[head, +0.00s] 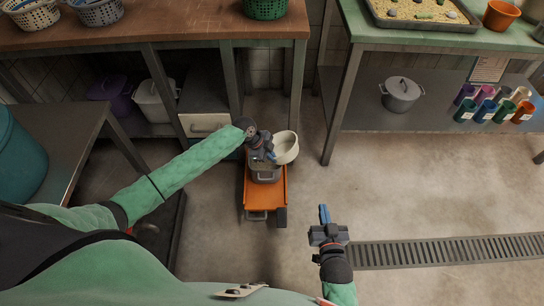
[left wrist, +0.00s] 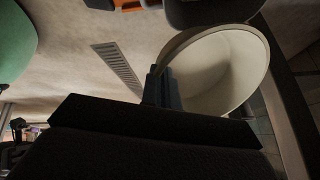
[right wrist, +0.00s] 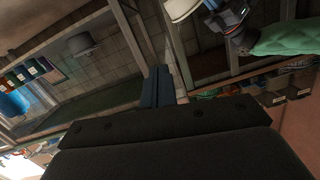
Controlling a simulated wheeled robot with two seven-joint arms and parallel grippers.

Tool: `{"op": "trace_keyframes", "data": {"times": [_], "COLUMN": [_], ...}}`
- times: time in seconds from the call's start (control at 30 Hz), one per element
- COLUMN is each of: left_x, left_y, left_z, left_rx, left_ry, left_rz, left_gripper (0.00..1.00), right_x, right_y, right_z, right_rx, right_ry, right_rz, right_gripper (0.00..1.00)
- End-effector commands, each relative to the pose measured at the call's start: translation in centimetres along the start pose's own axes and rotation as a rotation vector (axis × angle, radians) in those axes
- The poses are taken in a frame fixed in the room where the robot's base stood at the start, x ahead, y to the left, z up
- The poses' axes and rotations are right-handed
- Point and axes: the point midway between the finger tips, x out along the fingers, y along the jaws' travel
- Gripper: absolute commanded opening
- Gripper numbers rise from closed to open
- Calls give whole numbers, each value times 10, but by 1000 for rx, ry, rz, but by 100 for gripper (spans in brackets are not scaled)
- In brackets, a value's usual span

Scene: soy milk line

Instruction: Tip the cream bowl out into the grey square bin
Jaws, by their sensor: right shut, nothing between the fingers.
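The cream bowl (head: 288,148) is in my left gripper (head: 267,154), which is shut on its wall. The bowl is tilted beside and above the grey square bin (head: 265,175). In the left wrist view the bowl (left wrist: 222,70) shows its inside, and I see no contents there. The bin stands on an orange cart (head: 264,195); my gripper partly covers the bin, so its inside is mostly hidden. My right gripper (head: 325,216) is shut and empty, right of the cart. The right wrist view shows part of the bowl (right wrist: 182,8) at its top edge.
A wooden table (head: 170,28) with baskets stands behind on the left. A green-topped table (head: 385,35) with a tray stands on the right; its lower shelf (head: 430,118) holds a lidded pot (head: 401,96) and coloured cups. A drain grate (head: 440,250) crosses the otherwise clear floor.

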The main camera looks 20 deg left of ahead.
Motion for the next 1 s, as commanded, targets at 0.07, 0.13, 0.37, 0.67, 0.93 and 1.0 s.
{"op": "trace_keyframes", "data": {"times": [0.07, 0.13, 0.37, 0.67, 0.93, 1.0], "left_x": [-1, 0, 0, 1, 1, 2], "left_y": [0, 0, 0, 0, 0, 0], "left_z": [-1, -1, -1, -1, -2, -2], "left_rx": [1, 1, 4, 8, 11, 12], "left_ry": [-4, -8, -21, -37, -53, -56], "left_rz": [0, 0, -1, -1, -2, -3], "left_gripper": [0, 0, 0, 0, 0, 0], "right_x": [-2, -4, -16, -22, -32, -35], "right_y": [1, 1, 0, 1, 2, 2], "right_z": [8, 18, 49, 80, 109, 116], "right_rx": [4, 7, 21, 30, 39, 43], "right_ry": [-27, -54, -145, -244, -336, -357], "right_rz": [2, 3, 6, 9, 12, 12], "right_gripper": [0, 0, 0, 0, 0, 0]}}
